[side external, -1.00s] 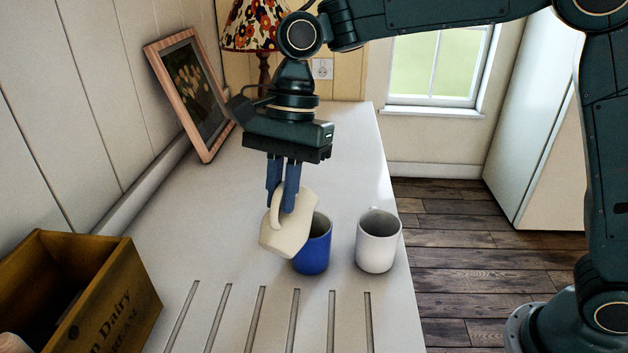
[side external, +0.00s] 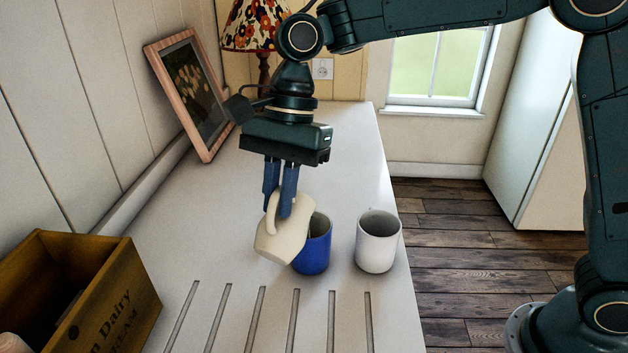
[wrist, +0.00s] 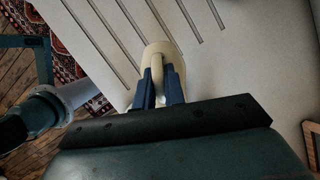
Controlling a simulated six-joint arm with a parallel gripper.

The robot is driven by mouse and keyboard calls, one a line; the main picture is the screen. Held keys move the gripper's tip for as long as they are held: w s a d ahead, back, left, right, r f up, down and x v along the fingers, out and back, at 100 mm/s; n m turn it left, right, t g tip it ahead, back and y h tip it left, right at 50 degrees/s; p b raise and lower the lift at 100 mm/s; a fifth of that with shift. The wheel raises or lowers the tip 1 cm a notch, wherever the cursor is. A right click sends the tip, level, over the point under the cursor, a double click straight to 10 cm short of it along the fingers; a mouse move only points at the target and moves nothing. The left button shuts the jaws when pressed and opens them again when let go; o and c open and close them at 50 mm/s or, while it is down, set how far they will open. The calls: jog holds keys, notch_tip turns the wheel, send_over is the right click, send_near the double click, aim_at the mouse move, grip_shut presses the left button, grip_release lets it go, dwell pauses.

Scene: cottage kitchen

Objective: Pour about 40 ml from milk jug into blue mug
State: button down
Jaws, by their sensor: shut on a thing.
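My gripper (side external: 279,205) is shut on the jug's handle. The blue mug (side external: 315,255) stands upright on the counter, partly hidden behind the jug. In the wrist view the jug (wrist: 168,55) shows beyond my gripper (wrist: 159,88), with the handle between the fingers. The blue mug cannot be made out there. Whether milk is flowing cannot be told for sure.
A white mug (side external: 378,243) stands to the right of the blue mug, near the counter's right edge. A wooden crate (side external: 120,290) is at the lower left. A framed picture (side external: 160,60) and a lamp (side external: 250,25) are at the back. Counter (side external: 200,235) left of the jug is clear.

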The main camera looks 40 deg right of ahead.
aim_at(273, 226)
jog(key=shift+w+d+r+y+p, duration=0.1)
jog(key=shift+d+r+y+p, duration=0.15)
jog(key=shift+y+p, duration=0.25)
dwell(0.9)
jog(key=shift+s+a+f+h, duration=0.25)
jog(key=shift+s+a+h, duration=0.05)
jog(key=shift+a+h, duration=0.2)
jog(key=shift+a+r+t+h, duration=0.15)
jog(key=shift+t+h, duration=0.15)
jog(key=shift+h, duration=0.3)
jog(key=shift+s+a, duration=0.15)
jog(key=shift+s, duration=0.05)
dwell(0.3)
jog(key=shift+s+a+r+t+h+b, duration=0.15)
jog(key=shift+t+h+b, duration=0.25)
jog(key=shift+h, duration=0.6)
jog(key=shift+s+a+f+t+h, duration=0.1)
jog(key=shift+a+f+t+h, duration=0.1)
jog(key=shift+f+t+h, duration=0.4)
jog(key=shift+s+a+f+h+b, duration=0.15)
jog(key=shift+s+a+h+b, duration=0.25)
jog(key=shift+a+h, duration=0.45)
dwell(1.0)
